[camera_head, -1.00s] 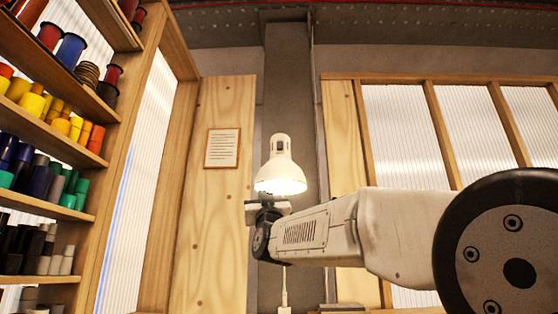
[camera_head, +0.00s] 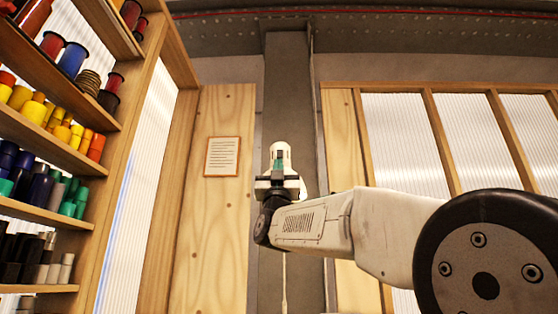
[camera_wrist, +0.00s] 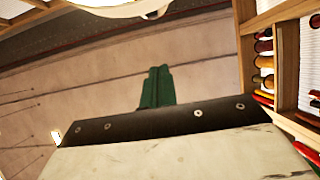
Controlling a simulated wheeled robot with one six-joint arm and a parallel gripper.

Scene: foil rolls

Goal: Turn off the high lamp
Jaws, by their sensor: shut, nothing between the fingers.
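The high lamp (camera_head: 281,149) is cream-white and hangs in front of a grey post. In the head view its top shows, while my gripper and wrist hide most of its shade. In the wrist view the lamp's pale shade (camera_wrist: 122,8) shows at the top edge, cut off by the frame. I cannot tell whether it is lit now. My gripper (camera_head: 278,160) has green fingers, shut and empty, pointing up in front of the lamp. The fingers also show in the wrist view (camera_wrist: 157,72), apart from the shade in that picture. Contact cannot be judged from the head view.
A wooden shelf (camera_head: 50,140) with colourful rolls stands at the left. A framed notice (camera_head: 222,157) hangs on a wooden panel. A thin pale cord (camera_head: 284,288) runs down below my wrist. Ribbed window panes (camera_head: 405,140) fill the right.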

